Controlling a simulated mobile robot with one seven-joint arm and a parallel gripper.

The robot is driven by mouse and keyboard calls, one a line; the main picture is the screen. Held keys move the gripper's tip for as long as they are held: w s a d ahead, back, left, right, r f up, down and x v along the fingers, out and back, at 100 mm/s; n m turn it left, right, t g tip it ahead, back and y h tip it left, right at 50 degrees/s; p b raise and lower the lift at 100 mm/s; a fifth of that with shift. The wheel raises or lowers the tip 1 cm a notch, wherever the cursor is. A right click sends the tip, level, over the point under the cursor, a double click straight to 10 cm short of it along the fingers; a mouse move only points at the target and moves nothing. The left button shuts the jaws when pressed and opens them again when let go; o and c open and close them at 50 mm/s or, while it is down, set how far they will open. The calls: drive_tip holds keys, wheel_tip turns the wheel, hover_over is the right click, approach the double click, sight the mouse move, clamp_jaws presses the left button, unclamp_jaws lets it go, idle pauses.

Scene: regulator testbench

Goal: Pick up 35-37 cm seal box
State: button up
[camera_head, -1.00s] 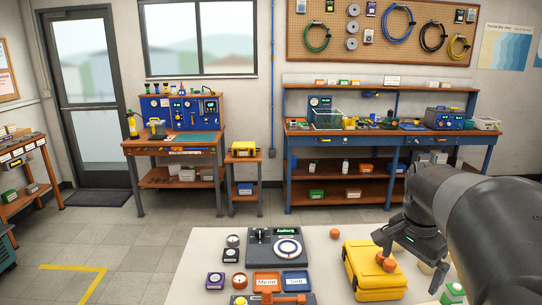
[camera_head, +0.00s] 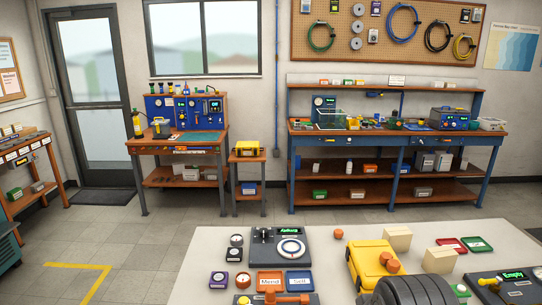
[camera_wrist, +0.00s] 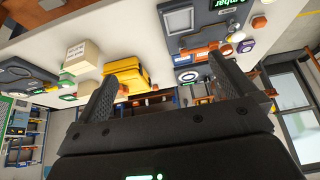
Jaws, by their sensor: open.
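Two cream boxes stand on the white table in the head view, one behind the yellow case (camera_head: 397,238) and one nearer and to the right (camera_head: 439,262). In the wrist view, a cream box (camera_wrist: 82,56) shows a small printed label, too small to read surely, so I cannot tell which is the 35-37 cm seal box. My gripper (camera_wrist: 163,90) is open, with nothing between its fingers. The boxes lie beyond and to the left of its fingers in that view. In the head view my dark arm covers the table's front, and the fingers are hidden.
The yellow case (camera_head: 372,262) with orange knobs sits left of the boxes. Red (camera_head: 451,244) and green (camera_head: 478,244) trays lie behind the nearer box. A device reading "Empty" (camera_head: 508,286) is at right. A dial device (camera_head: 280,246) and Mend and Sell pads are at left.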

drive_tip(key=w+d+f+g+h, duration=0.1)
drive_tip(key=w+d+f+g, duration=0.1)
drive_tip(key=w+d, duration=0.6)
drive_tip(key=w+d+f+g, duration=0.2)
drive_tip(key=w+d+g, duration=0.1)
drive_tip(key=w+d, duration=0.55)
drive_tip(key=shift+n+g+y, duration=0.3)
drive_tip(key=shift+n+y, duration=0.2)
drive_tip(key=d+f, duration=0.1)
drive_tip(key=d, duration=0.2)
drive_tip(key=d+f, duration=0.2)
drive_tip(key=d, duration=0.2)
drive_tip(key=d+f, duration=0.2)
drive_tip(key=d, duration=0.1)
drive_tip(key=shift+w+d, duration=0.1)
drive_tip(key=shift+d, duration=0.1)
drive_tip(key=shift+d+f, duration=0.15)
drive_tip(key=shift+f, duration=0.1)
wheel_tip(320, 180, down, 5)
drive_tip(key=shift+r, duration=0.15)
drive_tip(key=f, duration=0.5)
drive_tip(key=shift+s+f, duration=0.35)
